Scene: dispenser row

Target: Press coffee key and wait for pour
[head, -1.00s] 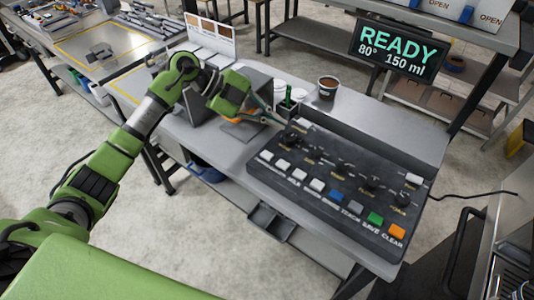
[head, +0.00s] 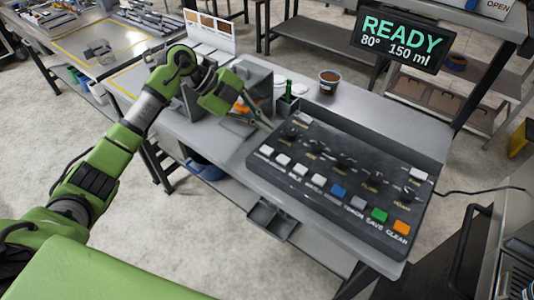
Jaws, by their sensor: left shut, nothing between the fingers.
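The dark control panel (head: 345,216) lies on the grey table. Its front row holds several white keys, then a blue key (head: 338,191), a grey key, a green key (head: 379,215) and an orange key (head: 401,227). I cannot read which key is labelled coffee. My left gripper (head: 268,126) is shut and empty, its tips low at the panel's left edge; I cannot tell if they touch it. The display (head: 400,42) reads READY, 80°, 150 ml. My right gripper is not in view.
A brown-filled cup (head: 328,82) stands behind the panel. A green bottle (head: 289,91) is left of it, near a grey machine (head: 252,72) behind my left gripper. A cable runs off the panel's right side. The table right of the cup is clear.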

